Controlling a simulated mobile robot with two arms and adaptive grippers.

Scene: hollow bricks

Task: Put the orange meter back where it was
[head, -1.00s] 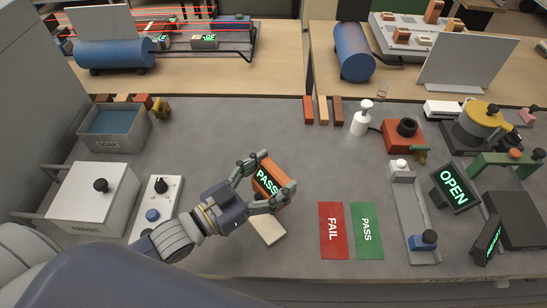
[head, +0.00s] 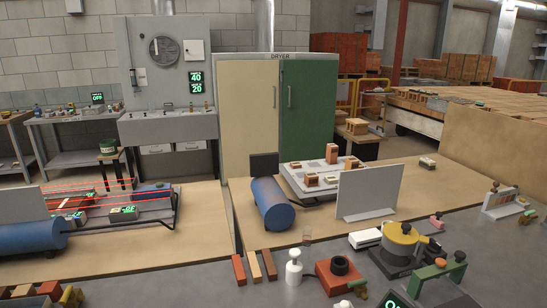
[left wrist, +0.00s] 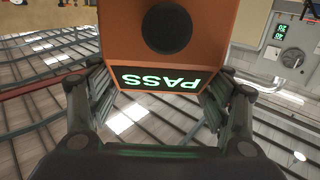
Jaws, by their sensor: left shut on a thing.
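The orange meter (left wrist: 165,35) fills the top middle of the left wrist view. It has a round black part on its face and a lit green PASS display, which reads upside down there. My left gripper (left wrist: 158,98) is shut on it, with a finger on each side. Neither the held meter nor either gripper shows in the head view now. My right gripper is in neither current view.
Along the grey bench's far edge stand three small bricks (head: 254,266), a white pump bottle (head: 293,268), a red box with a black ring (head: 340,276) and a yellow-topped device (head: 400,242). Behind are a blue cylinder (head: 272,204), a white panel (head: 367,192) and the dryer (head: 306,130).

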